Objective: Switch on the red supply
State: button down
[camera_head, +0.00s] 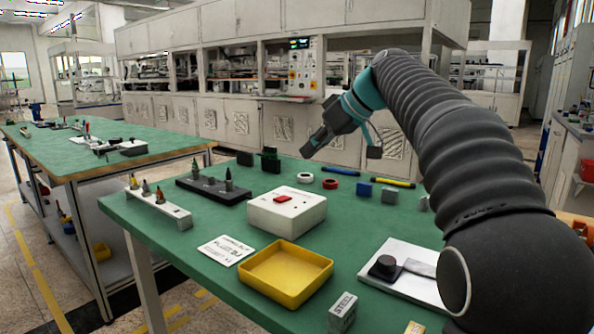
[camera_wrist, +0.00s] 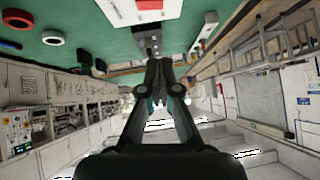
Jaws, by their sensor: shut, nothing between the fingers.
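A white box (camera_head: 272,219) with a red rocker switch (camera_head: 283,199) on its top stands on the green table. A small dark detail sits beside the switch. I cannot tell which way the switch is tipped. My gripper (camera_head: 306,153) is shut and empty. It hangs in the air above and behind the box, apart from it. In the wrist view the shut fingertips (camera_wrist: 158,62) point toward the table, and the box (camera_wrist: 122,14) with its red switch (camera_wrist: 149,4) shows at the top edge, partly cut off.
A yellow tray (camera_head: 246,284) and a printed card (camera_head: 227,250) lie in front of the box. A black block with pegs (camera_head: 207,189) and a white rack (camera_head: 178,214) stand left.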

jog(key=b, duration=0.4)
send_over(276, 199)
jog(key=d, duration=0.2)
notch_tip(276, 199, down, 8)
jog(key=shift+s+f, duration=0.1)
jog(key=shift+s, duration=0.05)
notch_tip(276, 199, down, 2)
jog(key=shift+s+f+b, duration=0.15)
jog(key=shift+f+b, duration=0.05)
jog(key=shift+b, duration=0.85)
jog(key=shift+s+f+b, duration=0.1)
jog(key=shift+f+b, duration=0.15)
jog(key=shift+b, duration=0.2)
jog(key=shift+a, duration=0.1)
jog(key=shift+r, duration=0.15)
jog(key=shift+w+d+r+p, duration=0.2)
jog(key=shift+w+d+p, duration=0.35)
jog(key=shift+p, duration=0.25)
